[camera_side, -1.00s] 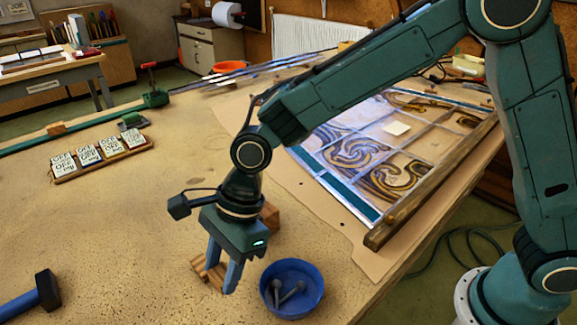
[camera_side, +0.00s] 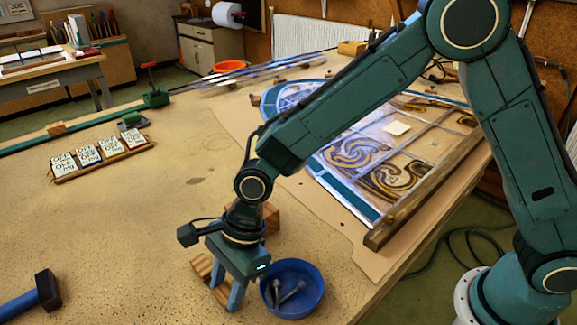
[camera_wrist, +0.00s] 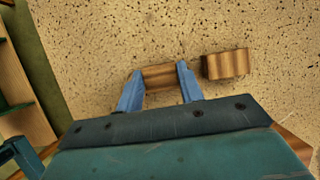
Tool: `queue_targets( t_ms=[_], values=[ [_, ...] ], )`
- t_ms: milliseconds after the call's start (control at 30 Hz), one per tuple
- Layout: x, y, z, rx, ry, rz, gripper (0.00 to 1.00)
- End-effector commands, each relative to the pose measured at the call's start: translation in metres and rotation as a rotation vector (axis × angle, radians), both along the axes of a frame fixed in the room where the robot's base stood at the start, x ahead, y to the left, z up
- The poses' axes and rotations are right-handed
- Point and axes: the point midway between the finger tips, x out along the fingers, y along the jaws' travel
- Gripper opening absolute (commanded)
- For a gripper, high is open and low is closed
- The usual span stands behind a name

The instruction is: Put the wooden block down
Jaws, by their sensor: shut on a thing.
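My gripper (camera_side: 225,292) points down at the front of the table, left of the blue bowl. In the wrist view its two blue fingers (camera_wrist: 160,72) are shut on a wooden block (camera_wrist: 160,78). The block also shows partly between the fingers in the side view (camera_side: 221,294), low over or on the tabletop; I cannot tell whether it touches. A second wooden block (camera_wrist: 226,64) lies just to the right in the wrist view, apart from the held one. In the side view it shows beside the gripper (camera_side: 202,265).
The blue bowl (camera_side: 292,288) with dark tools stands close on the right. A reddish-brown block (camera_side: 271,217) is behind my gripper. A hammer (camera_side: 45,290) lies at front left. A tray of cards (camera_side: 100,158) and the leaded panel (camera_side: 375,160) are farther back. Middle-left table is clear.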

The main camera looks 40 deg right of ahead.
Motion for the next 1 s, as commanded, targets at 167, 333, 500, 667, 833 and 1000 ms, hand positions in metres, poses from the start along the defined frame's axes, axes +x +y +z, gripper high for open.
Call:
queue_targets(
  t_ms=[167, 333, 500, 667, 833, 1000],
  values=[
    [0.000, 0.000, -0.001, 0.000, 0.000, 0.000, 0.16],
    [0.000, 0.000, -0.003, 0.000, 0.000, 0.000, 0.51],
    [0.000, 0.000, -0.003, 0.000, 0.000, 0.000, 0.59],
    [0.000, 0.000, -0.002, 0.001, 0.000, 0.000, 0.59],
    [0.000, 0.000, 0.002, 0.001, -0.001, 0.000, 0.59],
    [0.001, -0.005, 0.014, 0.002, -0.002, -0.001, 0.59]
  ],
)
